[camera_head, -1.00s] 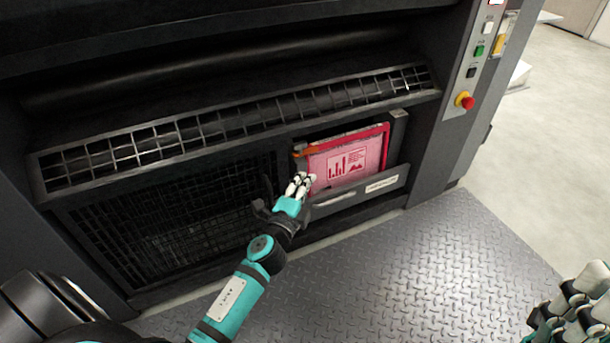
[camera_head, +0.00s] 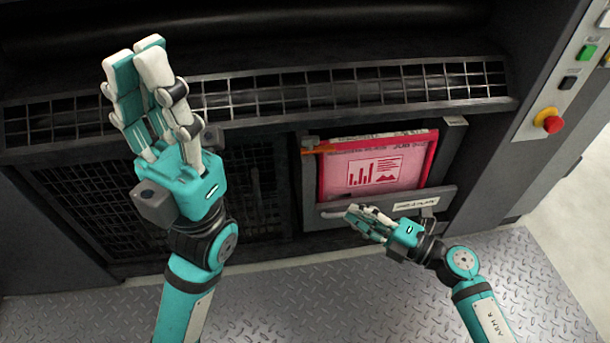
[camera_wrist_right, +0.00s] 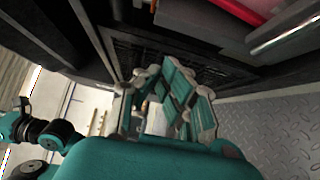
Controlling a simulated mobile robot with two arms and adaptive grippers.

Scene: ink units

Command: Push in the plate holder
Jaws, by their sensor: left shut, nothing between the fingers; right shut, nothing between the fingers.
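The plate holder (camera_head: 447,198) is a grey frame with a labelled front panel, low in the dark machine. A pink plate (camera_head: 405,168) with a red border and printed charts stands upright in it. My right gripper (camera_head: 357,214) is shut and empty in front of the panel, by its lower left part; I cannot tell whether it touches. In the right wrist view my right gripper (camera_wrist_right: 172,97) shows with the red edge (camera_wrist_right: 238,10) and the holder's front (camera_wrist_right: 290,35) above right. My left gripper (camera_head: 138,58) is shut and empty, raised in front of the machine at left.
A long grille ledge (camera_head: 340,90) runs above the holder, with a dark mesh panel (camera_head: 75,190) to its left. A red stop button (camera_head: 548,121) and other buttons are on the right column. The diamond-plate floor (camera_head: 330,295) in front is clear.

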